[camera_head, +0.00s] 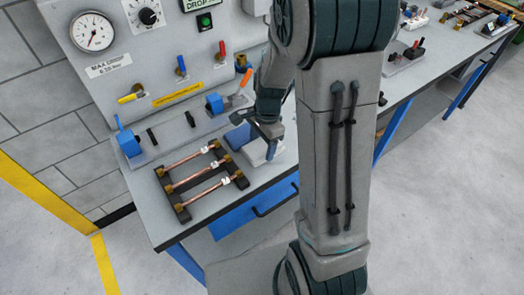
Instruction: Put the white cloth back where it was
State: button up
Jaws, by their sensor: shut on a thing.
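My gripper (268,140) is low over the grey workbench, right of the rack of copper tubes. A small white, folded-looking thing (256,155), which I take for the white cloth, is right under my fingers. My gripper is shut on it. My own fingers and arm hide part of it, and I cannot tell whether it touches the bench. A blue thing (238,137) shows just left of my gripper, partly hidden.
A dark rack (182,211) holding copper tubes with brass ends lies at the bench's left front. Behind stands a grey panel (150,75) with a gauge and coloured valve levers. Blue clamps (128,142) stand by the panel. More bench with tools extends right.

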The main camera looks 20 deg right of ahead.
aim_at(263, 147)
jog(key=shift+s+a+f, duration=0.1)
jog(key=shift+s+f, duration=0.1)
jog(key=shift+f, duration=0.4)
jog(key=shift+f+p, duration=0.3)
jog(key=shift+f, duration=1.2)
jog(key=shift+f, duration=0.1)
jog(key=shift+f, duration=0.15)
jog(key=o, duration=1)
jog(key=shift+w, duration=0.1)
jog(key=shift+r, duration=0.25)
